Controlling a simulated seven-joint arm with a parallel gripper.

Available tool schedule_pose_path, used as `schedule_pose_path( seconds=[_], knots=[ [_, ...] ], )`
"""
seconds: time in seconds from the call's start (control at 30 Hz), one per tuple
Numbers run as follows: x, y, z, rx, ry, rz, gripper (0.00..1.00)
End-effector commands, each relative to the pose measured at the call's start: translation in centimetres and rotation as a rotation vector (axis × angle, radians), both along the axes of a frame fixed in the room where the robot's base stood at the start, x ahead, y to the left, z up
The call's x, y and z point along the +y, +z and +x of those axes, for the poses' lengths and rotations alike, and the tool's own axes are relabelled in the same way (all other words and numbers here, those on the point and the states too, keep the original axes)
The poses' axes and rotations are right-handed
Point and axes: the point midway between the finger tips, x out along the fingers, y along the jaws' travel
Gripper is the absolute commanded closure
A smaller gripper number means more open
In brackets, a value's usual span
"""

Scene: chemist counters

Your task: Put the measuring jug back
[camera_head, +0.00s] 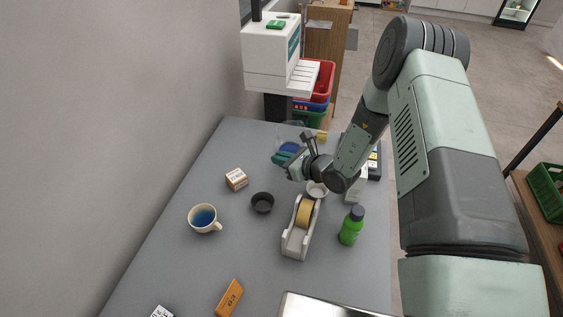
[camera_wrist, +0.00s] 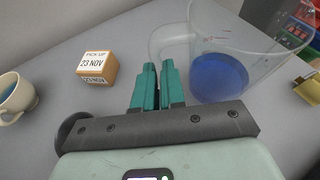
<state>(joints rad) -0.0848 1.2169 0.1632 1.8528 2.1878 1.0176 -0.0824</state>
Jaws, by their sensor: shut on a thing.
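The measuring jug (camera_wrist: 235,40) is clear, with graduation marks and blue in its base. It fills the upper right of the wrist view. Its clear handle (camera_wrist: 156,42) curves out to the left, down to my fingertips. My gripper (camera_wrist: 158,68) has its teal fingers close together, shut on the handle. In the head view the jug (camera_head: 290,146) is at the far end of the counter, partly hidden behind my gripper (camera_head: 283,158). I cannot tell whether its base touches the counter.
The grey counter (camera_head: 180,260) holds a date block (camera_head: 236,179), a cup of blue liquid (camera_head: 203,218), a dark bowl (camera_head: 262,203), a tape dispenser (camera_head: 296,240) and a green bottle (camera_head: 351,228). A white machine (camera_head: 270,50) stands beyond the far edge. The left middle is mostly clear.

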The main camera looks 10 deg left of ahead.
Motion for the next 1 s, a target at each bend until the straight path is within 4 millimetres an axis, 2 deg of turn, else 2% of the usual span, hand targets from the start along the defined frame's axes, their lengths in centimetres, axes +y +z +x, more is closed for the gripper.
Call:
schedule_pose_path(
  seconds=[0.13,0.5,0.53,0.7,1.0],
  knots=[
    [0.1,-1.4,0.0,-0.002,0.0,0.001,1.0],
    [0.0,-1.8,0.0,-0.003,0.001,0.001,1.0],
    [0.0,-1.8,0.0,0.0,0.001,0.0,0.89],
    [0.0,-1.8,0.0,0.0,0.001,0.0,0.65],
    [0.0,-1.5,0.0,-0.002,0.002,0.0,0.65]
  ],
)
